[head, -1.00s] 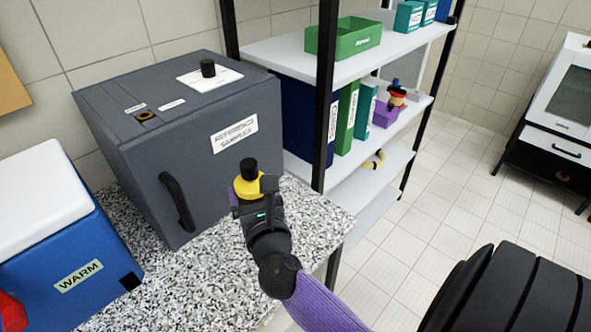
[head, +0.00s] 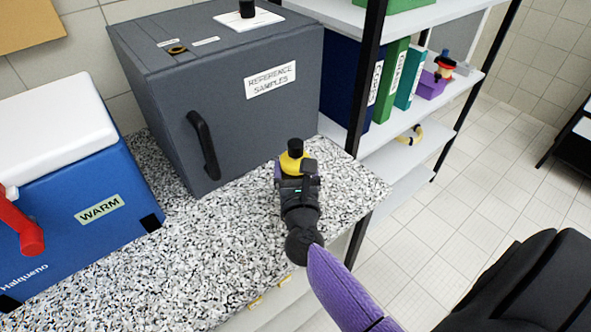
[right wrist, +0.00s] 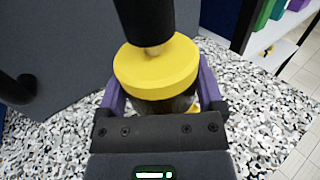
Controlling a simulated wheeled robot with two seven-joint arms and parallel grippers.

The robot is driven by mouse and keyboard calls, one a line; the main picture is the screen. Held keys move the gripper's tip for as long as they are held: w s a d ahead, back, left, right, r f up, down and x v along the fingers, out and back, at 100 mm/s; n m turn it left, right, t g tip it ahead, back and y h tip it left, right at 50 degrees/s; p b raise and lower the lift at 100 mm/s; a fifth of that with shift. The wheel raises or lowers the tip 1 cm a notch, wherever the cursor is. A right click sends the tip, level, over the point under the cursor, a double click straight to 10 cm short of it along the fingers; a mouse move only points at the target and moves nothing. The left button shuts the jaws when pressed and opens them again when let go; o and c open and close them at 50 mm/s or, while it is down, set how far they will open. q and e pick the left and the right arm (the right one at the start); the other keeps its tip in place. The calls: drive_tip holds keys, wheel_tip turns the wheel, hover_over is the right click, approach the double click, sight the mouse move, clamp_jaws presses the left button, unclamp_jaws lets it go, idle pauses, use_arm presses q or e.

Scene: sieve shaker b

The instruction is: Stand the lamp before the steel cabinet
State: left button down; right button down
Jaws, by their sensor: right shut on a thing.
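The lamp (head: 290,163), a yellow piece with a black top, stands upright in my right gripper (head: 293,172). The right wrist view shows the lamp's yellow disc (right wrist: 155,72) and black stem between the two purple fingers of the right gripper (right wrist: 162,98), which are shut on it. Its lower part is mostly hidden by the gripper, so I cannot tell whether it touches the counter. The dark grey steel cabinet (head: 240,130), labelled REFERENCE SAMPLES, stands just behind and left of the lamp. My left gripper is out of view.
The speckled counter (head: 190,265) is bare in front of the cabinet. A blue cool box (head: 70,215) marked WARM stands at the left. A shelf rack with a black post (head: 370,75) and binders (head: 393,80) stands close on the right. The counter's right edge is near.

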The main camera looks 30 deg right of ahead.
drive_tip(key=shift+c, duration=0.8)
unclamp_jaws()
drive_tip(key=shift+f, duration=0.2)
drive_tip(key=shift+o, duration=0.8)
drive_tip(key=shift+r, duration=0.25)
drive_tip(key=v, duration=1.2)
drive_tip(key=shift+b, duration=0.4)
